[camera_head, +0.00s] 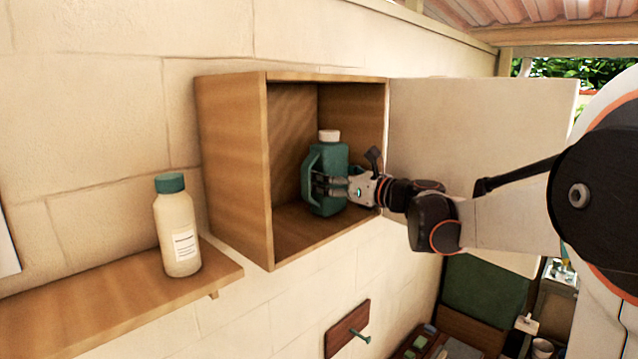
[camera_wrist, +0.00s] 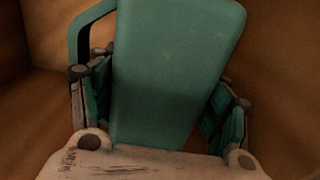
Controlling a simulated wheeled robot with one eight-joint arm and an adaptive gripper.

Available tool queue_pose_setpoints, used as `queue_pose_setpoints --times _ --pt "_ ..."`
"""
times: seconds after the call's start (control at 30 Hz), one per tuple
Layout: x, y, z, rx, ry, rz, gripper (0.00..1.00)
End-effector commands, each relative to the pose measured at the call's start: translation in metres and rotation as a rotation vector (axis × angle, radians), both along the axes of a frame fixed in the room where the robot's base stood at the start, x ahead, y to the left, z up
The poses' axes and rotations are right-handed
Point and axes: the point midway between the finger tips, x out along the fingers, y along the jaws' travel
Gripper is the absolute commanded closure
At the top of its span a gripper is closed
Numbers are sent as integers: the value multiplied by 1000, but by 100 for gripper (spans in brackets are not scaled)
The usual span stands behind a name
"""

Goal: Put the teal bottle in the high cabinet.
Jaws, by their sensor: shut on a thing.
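The teal bottle (camera_head: 329,178) has a white cap and a side handle. It is upright inside the open wooden high cabinet (camera_head: 233,170) on the wall. My gripper (camera_head: 328,186) reaches in from the right and is shut on the bottle. In the wrist view the bottle (camera_wrist: 175,70) fills the middle, with one finger of my gripper (camera_wrist: 160,105) on each side of it. The bottle's base is low, close to the cabinet floor; I cannot tell whether it touches.
The cabinet's white door (camera_head: 470,125) stands open to the right, behind my arm. A cream bottle with a teal cap (camera_head: 178,228) stands on a wooden shelf (camera_head: 110,300) at the left. A wooden plaque with a green peg (camera_head: 347,328) is on the wall below.

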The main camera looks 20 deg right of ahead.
Motion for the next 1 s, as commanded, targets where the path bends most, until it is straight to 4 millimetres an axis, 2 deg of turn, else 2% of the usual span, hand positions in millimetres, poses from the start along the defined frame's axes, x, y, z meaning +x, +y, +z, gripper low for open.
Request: queue_pose_setpoints --times 0.1,0.47,0.5,0.53,0.57,1.0 --pt "-4 -5 -1 1 -1 -2 83" --pt "-4 -4 -4 1 -1 0 83" --pt "-3 -5 -4 0 0 0 20" --pt "-3 -4 -4 0 0 0 14" --pt "-3 -4 -4 0 0 0 9" --pt "-4 -4 -3 0 0 0 9"
